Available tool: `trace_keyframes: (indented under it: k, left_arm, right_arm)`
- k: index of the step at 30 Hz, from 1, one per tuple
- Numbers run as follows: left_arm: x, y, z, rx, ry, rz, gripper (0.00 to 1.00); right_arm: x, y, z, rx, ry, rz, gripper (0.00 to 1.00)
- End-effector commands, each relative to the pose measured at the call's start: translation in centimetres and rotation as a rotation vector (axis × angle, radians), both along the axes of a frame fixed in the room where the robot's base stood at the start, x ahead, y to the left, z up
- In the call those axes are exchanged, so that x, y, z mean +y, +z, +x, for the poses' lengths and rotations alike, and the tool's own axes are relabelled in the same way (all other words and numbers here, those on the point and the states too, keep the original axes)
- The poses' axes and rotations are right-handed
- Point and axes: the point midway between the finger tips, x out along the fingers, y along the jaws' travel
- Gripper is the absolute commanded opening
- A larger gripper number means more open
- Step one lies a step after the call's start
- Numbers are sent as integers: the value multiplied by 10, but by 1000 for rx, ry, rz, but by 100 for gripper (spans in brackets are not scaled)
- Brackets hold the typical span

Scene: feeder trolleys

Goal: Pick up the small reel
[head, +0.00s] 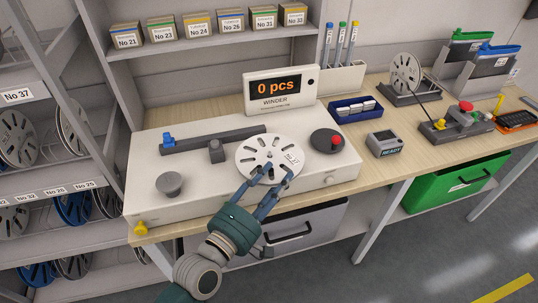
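A small white reel (256,150) with slots and a paper label lies flat over the front middle of the winder (205,197). My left gripper (278,173) reaches in from below, with its two blue fingers spread apart over the reel's front part. Nothing shows clearly pinched between the fingers. Whether the fingertips touch the reel is hard to tell. My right gripper is not in view.
The winder display (280,89) reads 0 pcs. A dark disc with a red knob (337,140) sits right of the reel. Another white reel (405,74) stands at the back right. A rack with several reels (18,138) is at the left. The bench (430,153) has clear wood at the right front.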

Motion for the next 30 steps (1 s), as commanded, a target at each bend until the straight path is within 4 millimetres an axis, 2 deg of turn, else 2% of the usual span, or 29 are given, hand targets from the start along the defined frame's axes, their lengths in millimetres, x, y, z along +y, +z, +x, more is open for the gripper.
trace_keyframes:
  k: [3,7,16,17,22,30]
  left_arm:
    - [-8,3,18,-2,-1,1,40]
    - [-17,1,32,-1,0,0,40]
    - [-20,-1,37,-1,0,1,40]
    - [-20,-1,37,-1,0,1,36]
    - [-20,-1,37,-1,0,1,2]
    - [-19,-1,37,-1,0,0,0]
  right_arm:
    - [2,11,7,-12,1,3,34]
    - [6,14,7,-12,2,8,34]
    - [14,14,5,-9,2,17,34]
    - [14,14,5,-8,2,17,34]
    - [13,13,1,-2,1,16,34]
    - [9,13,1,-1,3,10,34]
